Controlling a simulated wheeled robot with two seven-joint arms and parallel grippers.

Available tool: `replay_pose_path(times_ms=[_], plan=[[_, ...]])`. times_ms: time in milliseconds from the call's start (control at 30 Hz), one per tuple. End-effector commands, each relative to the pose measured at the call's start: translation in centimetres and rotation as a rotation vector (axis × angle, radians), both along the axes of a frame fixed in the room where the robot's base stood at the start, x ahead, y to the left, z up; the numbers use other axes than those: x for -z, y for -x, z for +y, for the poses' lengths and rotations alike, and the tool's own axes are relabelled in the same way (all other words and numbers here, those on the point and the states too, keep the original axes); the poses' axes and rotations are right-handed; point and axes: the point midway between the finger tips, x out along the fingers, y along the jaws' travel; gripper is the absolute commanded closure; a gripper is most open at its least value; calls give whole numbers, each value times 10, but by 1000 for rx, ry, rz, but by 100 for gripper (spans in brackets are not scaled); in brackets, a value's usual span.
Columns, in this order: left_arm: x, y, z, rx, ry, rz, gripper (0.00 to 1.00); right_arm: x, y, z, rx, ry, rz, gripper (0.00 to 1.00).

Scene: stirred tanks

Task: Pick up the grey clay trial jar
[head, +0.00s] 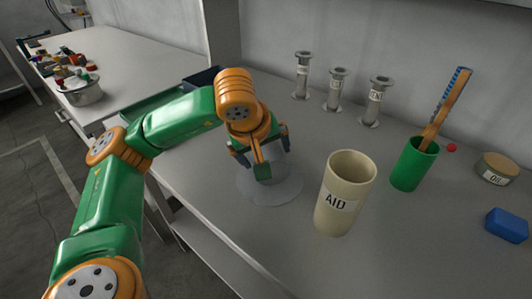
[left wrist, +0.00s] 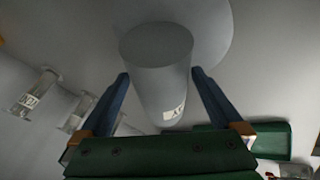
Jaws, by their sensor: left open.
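The grey clay trial jar (left wrist: 158,75) stands between the two blue fingers of my left gripper (left wrist: 161,78) in the left wrist view, with part of a white label showing low on it. The fingers are open, one on each side of the jar; whether either touches it I cannot tell. In the head view my left gripper (head: 262,152) is over the jar (head: 280,166) and hides most of it. The jar is on a round grey disc (head: 285,193) on the bench. My right gripper is not in view.
A cream AID pot (head: 345,190) stands close right of the disc. A green cup (head: 413,165) with a striped stick, an Oil tin (head: 497,168) and a blue block (head: 507,225) are farther right. Several clear cylinders (head: 337,90) line the wall side. A green tray (head: 150,106) lies left.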

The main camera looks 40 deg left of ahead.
Motion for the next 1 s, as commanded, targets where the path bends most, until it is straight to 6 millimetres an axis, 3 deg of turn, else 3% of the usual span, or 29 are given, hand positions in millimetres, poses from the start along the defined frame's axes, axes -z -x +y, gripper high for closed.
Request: replay_pose_path(times_ms=[100,400,433,633,767,833,900,1000], plan=[[0,0,0,0,0,0,0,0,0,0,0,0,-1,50],[-1,0,0,-1,1,-1,81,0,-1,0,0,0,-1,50],[-1,0,0,-1,1,-1,84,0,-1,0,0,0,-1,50],[-2,0,0,-1,1,-1,85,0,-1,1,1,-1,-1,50],[-17,-1,-1,-1,3,-6,85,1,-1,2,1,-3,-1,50],[-34,-1,-1,0,3,-7,85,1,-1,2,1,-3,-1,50],[-52,14,-6,4,1,-9,85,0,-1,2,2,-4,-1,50],[-92,38,-11,2,-4,-12,85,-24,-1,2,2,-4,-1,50]])
